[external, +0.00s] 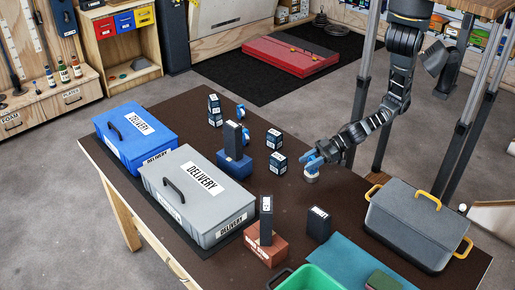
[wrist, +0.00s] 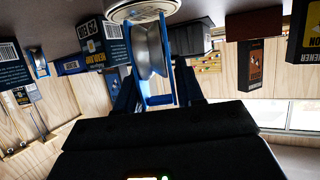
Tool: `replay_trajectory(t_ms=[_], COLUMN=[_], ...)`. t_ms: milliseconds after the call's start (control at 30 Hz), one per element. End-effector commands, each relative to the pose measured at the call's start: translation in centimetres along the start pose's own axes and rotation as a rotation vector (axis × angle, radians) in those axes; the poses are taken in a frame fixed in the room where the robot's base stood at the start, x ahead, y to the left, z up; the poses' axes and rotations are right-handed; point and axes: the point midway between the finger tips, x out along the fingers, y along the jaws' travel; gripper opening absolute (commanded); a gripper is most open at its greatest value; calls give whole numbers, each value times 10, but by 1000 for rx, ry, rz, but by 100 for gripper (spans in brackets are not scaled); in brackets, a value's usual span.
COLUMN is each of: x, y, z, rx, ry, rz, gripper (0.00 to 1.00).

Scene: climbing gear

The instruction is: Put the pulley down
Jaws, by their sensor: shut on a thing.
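The pulley (wrist: 150,55) has a blue frame and a silver wheel. In the wrist view it sits between the two dark fingers of my gripper (wrist: 156,92), which is shut on it. A round pale metal disc (wrist: 146,10) shows at the pulley's far end; I cannot tell whether it is part of the pulley. In the external view my gripper (external: 320,152) holds the blue pulley (external: 311,163) low over the dark table (external: 330,195), with the pale disc beneath it. Whether the disc touches the table is unclear.
Small dark boxes (external: 274,139) stand left of the pulley. A blue box (external: 137,135) and grey box (external: 197,190), both marked DELIVERY, are at the left. A grey container with yellow handles (external: 415,222) is at the right.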

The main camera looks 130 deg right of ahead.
Motion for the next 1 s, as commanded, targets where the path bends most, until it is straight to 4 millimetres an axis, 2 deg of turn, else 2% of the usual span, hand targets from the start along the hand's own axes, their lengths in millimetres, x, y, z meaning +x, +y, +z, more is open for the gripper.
replay_trajectory(t_ms=[367, 400, 600, 667, 1000], x=[2, 2, 2, 2, -3], y=[0, 0, 0, 0, 1], z=[5, 5, 4, 4, 3], rx=[1, 0, 1, 1, 0], ry=[0, 0, 0, 0, 0], rz=[0, 0, 0, 0, 0], gripper=[5, 39, 58, 63, 63])
